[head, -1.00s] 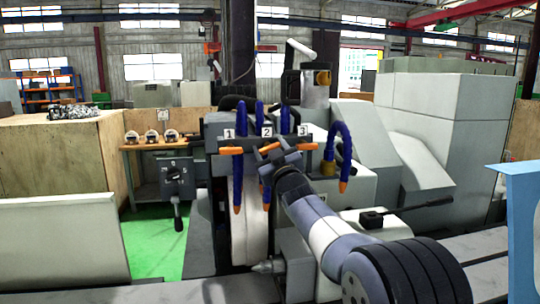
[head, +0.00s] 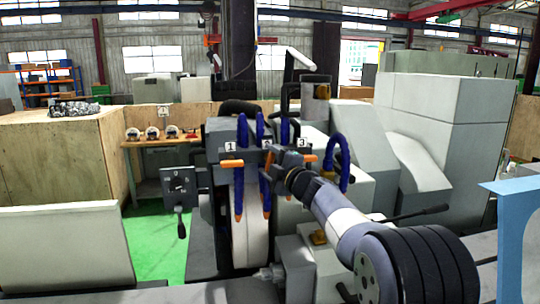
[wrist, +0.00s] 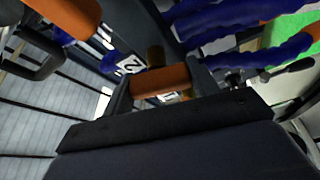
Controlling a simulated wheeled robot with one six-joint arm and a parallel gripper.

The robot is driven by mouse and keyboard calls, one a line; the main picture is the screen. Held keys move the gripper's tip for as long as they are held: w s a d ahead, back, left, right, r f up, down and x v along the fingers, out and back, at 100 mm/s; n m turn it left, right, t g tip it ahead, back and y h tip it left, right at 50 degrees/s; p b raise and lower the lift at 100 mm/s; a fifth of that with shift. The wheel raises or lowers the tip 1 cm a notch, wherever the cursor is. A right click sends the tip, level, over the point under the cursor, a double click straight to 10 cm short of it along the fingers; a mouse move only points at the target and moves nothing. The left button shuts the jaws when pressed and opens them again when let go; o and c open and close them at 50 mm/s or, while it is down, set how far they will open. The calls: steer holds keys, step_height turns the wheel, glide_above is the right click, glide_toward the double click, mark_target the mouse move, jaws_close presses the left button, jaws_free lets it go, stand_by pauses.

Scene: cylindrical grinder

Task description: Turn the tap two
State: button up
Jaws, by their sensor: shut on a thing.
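Tap two's orange handle (wrist: 160,82) lies between the two dark fingers of my gripper in the wrist view. The label "2" (wrist: 128,65) shows beside it. In the head view my gripper (head: 272,158) is at the middle of the tap bar and hides most of tap two. The gripper is shut on the handle. Tap one's orange handle (head: 231,163) is level to the left, under its label "1". Tap three, with label "3" (head: 303,143), is just to the right.
Blue coolant hoses with orange tips (head: 239,190) hang below the bar, close to my gripper. A curved blue hose (head: 342,165) is to the right. The white grinding wheel (head: 246,235) is beneath. A lever (head: 420,211) sticks out at the right.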

steer(key=shift+n+g, duration=0.6)
steer(key=shift+n, duration=0.9)
steer(key=o, duration=1)
steer(key=b+v, duration=0.3)
steer(key=v, duration=0.7)
steer(key=shift+s+d+r, duration=0.1)
steer(key=shift+s+d, duration=0.05)
steer(key=shift+s, duration=0.25)
steer(key=shift+w, duration=0.1)
